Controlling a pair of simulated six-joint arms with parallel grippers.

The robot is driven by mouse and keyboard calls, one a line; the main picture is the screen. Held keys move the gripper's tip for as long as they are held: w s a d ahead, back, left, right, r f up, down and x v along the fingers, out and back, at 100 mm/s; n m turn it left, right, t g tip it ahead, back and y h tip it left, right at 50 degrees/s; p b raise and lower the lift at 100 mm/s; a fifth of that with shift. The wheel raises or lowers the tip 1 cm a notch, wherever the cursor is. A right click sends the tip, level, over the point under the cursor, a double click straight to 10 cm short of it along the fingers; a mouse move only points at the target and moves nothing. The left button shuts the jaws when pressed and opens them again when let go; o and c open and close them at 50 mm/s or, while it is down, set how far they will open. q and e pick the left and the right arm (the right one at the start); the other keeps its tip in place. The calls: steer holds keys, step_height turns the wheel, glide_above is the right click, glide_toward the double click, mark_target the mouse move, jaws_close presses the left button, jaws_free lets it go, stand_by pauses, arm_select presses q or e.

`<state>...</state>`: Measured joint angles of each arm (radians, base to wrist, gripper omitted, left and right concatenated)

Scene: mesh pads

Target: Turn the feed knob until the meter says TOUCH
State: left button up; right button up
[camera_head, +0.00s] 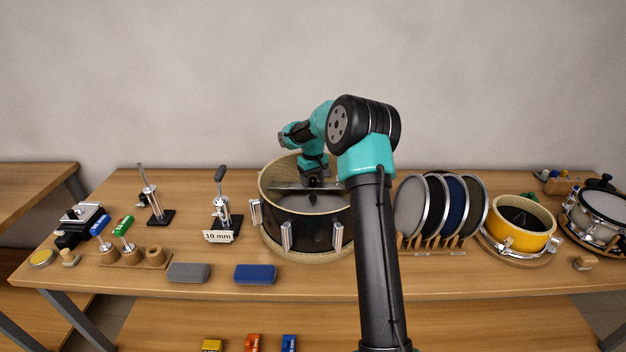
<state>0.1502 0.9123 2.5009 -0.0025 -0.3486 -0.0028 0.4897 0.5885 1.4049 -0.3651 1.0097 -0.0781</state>
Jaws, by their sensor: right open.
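A large black drum shell (304,232) with a pale wooden rim and silver lugs stands at the middle of the table. A dark flat bar (285,187) spans its opening. My right gripper (313,182) is open over the drum opening, pointing down at the bar; I cannot tell whether it touches anything. I cannot make out the feed knob or the meter; the gripper and arm cover part of the drum. My left gripper is not in view.
Two small stand tools, one with a "10 mm" card (219,237), and screwdriver-like tools in a wooden holder (145,262) stand left. Grey and blue blocks (255,274) lie in front. A rack of round mesh pads (410,208) and a yellow drum (520,238) stand right.

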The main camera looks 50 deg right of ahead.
steer(key=shift+f, duration=0.1)
steer(key=c, duration=0.9)
steer(key=m, duration=0.4)
steer(key=shift+m, duration=1.8)
steer(key=o, duration=0.9)
